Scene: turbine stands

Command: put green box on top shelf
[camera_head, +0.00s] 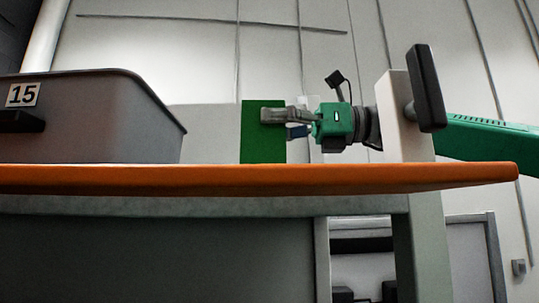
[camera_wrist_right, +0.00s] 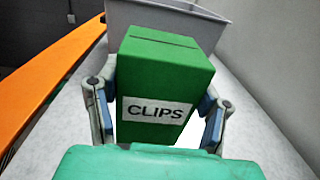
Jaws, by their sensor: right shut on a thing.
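The green box (camera_head: 262,140) is behind the orange shelf edge in the head view, right of the grey bin. In the right wrist view the green box (camera_wrist_right: 165,80) has a white "CLIPS" label and stands between the two fingers. My right gripper (camera_head: 275,118) comes in from the right and is shut on the box; its fingers (camera_wrist_right: 160,108) press both sides in the wrist view. The top shelf (camera_head: 250,180) shows its orange front edge; its pale surface (camera_wrist_right: 55,125) lies below the box in the wrist view. Whether the box's bottom touches it is hidden. My left gripper is not in view.
A grey bin (camera_head: 100,125) marked "15" stands on the shelf at the left; in the wrist view the bin (camera_wrist_right: 205,22) is just beyond the box. A pale upright post (camera_head: 396,115) is beside my right arm. Shelf surface beside the box is clear.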

